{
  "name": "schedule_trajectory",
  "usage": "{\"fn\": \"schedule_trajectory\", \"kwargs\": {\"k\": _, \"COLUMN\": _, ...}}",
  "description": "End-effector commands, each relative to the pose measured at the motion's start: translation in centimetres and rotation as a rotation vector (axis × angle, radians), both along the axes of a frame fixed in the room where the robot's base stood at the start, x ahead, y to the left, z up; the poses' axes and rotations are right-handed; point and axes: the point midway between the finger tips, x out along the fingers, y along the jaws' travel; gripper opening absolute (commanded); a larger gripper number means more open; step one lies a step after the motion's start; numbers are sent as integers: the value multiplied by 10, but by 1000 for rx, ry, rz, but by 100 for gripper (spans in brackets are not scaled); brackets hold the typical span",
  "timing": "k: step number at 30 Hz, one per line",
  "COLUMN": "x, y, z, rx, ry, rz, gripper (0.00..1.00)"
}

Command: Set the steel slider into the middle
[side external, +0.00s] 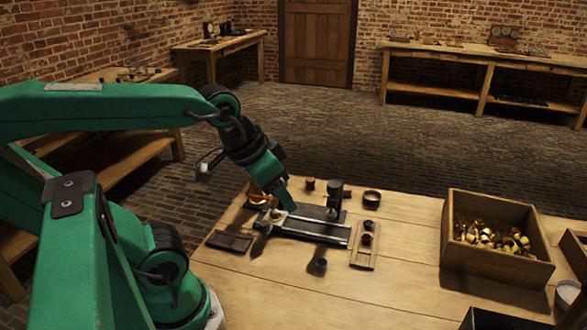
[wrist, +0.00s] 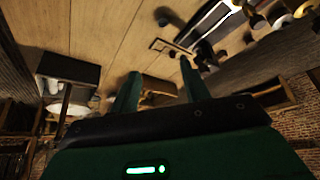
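A dark track with a bright metal strip (side external: 318,231) lies on the wooden table, and it also shows at the upper right of the wrist view (wrist: 206,24). A small pale grey block (side external: 276,215) sits at its left end; it may be the steel slider, but it is too small to tell. A dark upright post (side external: 335,196) stands at the track's far side. My gripper (wrist: 158,84) is tilted, with its two green fingers apart and nothing seen between them. In the side external view its tip is near the track's left end; I cannot tell whether it touches anything.
A wooden crate of brass pieces (side external: 496,260) stands at the right. A dark flat tray (side external: 229,242) lies left of the track. A small wooden tray (side external: 363,258) lies right of it. A round bowl (side external: 371,197) stands behind. The table's front middle is mostly clear.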

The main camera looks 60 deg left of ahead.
Motion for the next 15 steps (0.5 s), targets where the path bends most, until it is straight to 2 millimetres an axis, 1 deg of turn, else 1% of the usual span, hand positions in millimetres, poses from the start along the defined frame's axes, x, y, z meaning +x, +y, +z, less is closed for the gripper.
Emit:
{"fn": "schedule_trajectory", "kwargs": {"k": 5, "x": 9, "y": 13, "z": -8, "rx": -3, "ry": 50, "rz": 57, "gripper": 47}}
{"fn": "schedule_trajectory", "kwargs": {"k": 8, "x": 16, "y": 25, "z": -15, "rx": -7, "ry": 90, "rz": 106, "gripper": 47}}
{"fn": "schedule_trajectory", "kwargs": {"k": 15, "x": 32, "y": 63, "z": -40, "rx": -29, "ry": 203, "rz": 241, "gripper": 47}}
